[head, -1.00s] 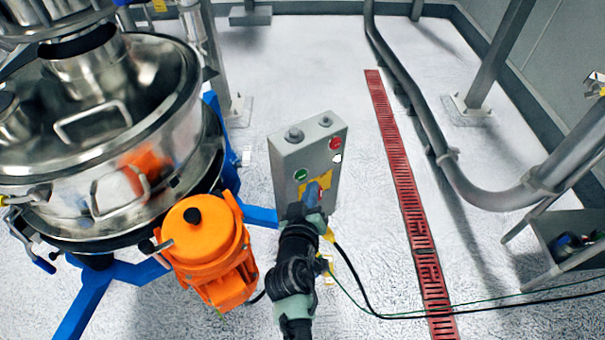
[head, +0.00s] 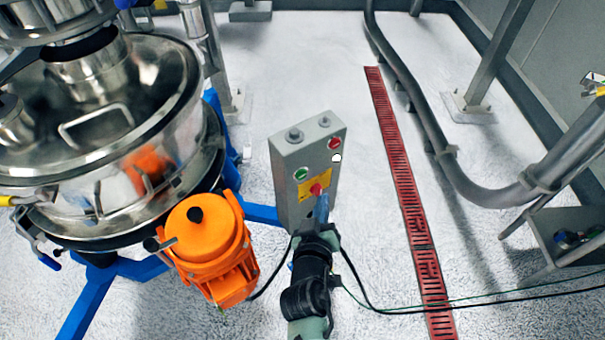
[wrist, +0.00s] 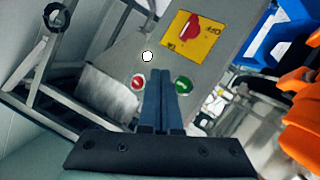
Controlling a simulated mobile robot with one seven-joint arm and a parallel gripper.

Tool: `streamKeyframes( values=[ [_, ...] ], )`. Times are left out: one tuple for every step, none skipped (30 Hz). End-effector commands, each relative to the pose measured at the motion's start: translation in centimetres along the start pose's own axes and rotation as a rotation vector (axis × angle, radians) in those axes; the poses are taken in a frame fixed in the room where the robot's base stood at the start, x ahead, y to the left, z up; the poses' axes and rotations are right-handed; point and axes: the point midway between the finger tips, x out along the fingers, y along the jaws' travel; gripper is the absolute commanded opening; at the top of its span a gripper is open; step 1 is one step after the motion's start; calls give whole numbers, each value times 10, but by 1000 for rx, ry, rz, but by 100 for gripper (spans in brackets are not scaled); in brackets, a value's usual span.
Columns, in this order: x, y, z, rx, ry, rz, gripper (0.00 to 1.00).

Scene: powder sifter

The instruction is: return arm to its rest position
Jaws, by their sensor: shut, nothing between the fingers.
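My gripper (head: 321,208) is in front of the lower part of the grey control box (head: 289,165) in the head view. In the wrist view its blue fingers (wrist: 160,75) are pressed together with nothing between them. The box carries a green button (head: 301,174), a red button (head: 334,143) and a yellow plate with a red rotary switch (head: 316,189). In the wrist view the red switch (wrist: 190,27) on its yellow plate shows beyond the fingertips, apart from them. The red and green buttons show on either side of the fingers.
The steel sifter (head: 120,165) with an orange motor (head: 205,240) stands to the left on a blue frame (head: 90,300). Black cables (head: 362,290) trail across the floor beside my arm. A grey pipe (head: 440,150) and a red floor grate (head: 398,170) lie to the right.

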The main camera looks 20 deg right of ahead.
Motion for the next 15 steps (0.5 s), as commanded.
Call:
streamKeyframes(
  values=[
    [0,0,0,0,0,0,0],
    [0,0,0,0,0,0,0],
    [0,0,0,0,0,0,0],
    [0,0,0,0,0,0,0],
    [0,0,0,0,0,0,0],
    [0,0,0,0,0,0,0],
    [0,0,0,0,0,0,0],
    [0,0,0,0,0,0,0],
    [0,0,-1,1,1,0,0],
    [0,1,-3,2,5,1,0],
    [1,2,-7,6,11,2,0],
    [2,4,-16,14,25,5,0],
    [2,7,-26,21,40,8,0],
    [3,10,-38,31,58,11,0],
    [3,15,-58,50,89,15,0]
  ],
)
